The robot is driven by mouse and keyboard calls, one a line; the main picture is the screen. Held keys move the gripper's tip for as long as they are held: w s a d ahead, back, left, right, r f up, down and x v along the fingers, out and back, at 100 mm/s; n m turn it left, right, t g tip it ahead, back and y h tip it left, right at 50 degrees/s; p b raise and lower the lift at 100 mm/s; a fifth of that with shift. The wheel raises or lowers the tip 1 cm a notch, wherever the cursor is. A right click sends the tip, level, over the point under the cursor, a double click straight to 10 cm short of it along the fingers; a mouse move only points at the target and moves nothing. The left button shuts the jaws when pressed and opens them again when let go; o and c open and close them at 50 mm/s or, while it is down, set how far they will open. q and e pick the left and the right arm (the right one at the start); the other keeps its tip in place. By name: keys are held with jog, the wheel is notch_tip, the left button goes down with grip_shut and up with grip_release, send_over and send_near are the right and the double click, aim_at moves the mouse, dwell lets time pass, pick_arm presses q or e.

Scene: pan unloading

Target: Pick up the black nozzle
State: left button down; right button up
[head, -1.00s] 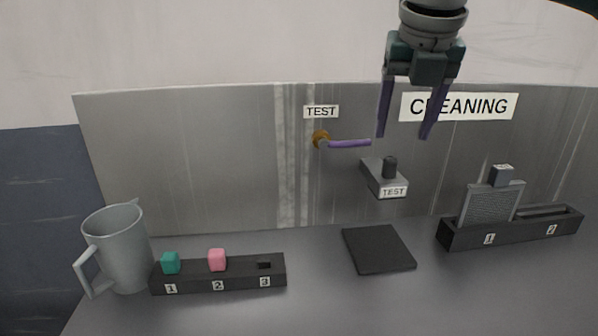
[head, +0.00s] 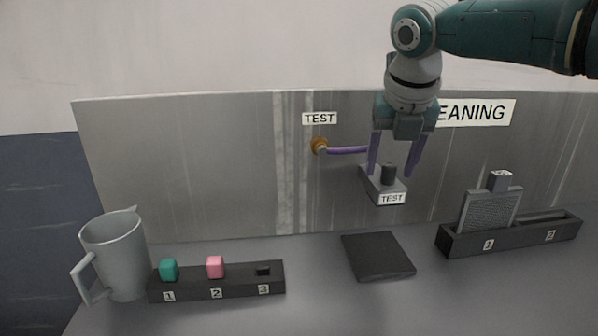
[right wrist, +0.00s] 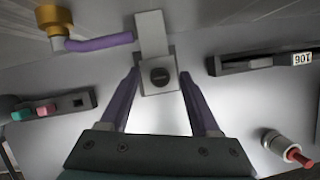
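The black nozzle (head: 388,174) is a short dark cylinder standing upright on the grey TEST holder (head: 370,180) at the back wall. It also shows from above in the right wrist view (right wrist: 160,76), between the lines of my two fingers. My right gripper (head: 390,172) is open, pointing down, with its purple fingers on either side of the nozzle in the head view. The fingers look apart from the nozzle; whether they are level with it in depth I cannot tell. My left gripper is not in view.
A purple lever on a brass fitting (head: 320,146) sticks out just left of the holder. A dark square pad (head: 377,255) lies below. A numbered block with cubes (head: 240,284) and a grey jug (head: 115,255) stand left; a black slotted rack (head: 465,240) stands right.

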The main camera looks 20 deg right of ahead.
grip_shut()
jog(key=shift+r, duration=0.2)
dwell(0.6)
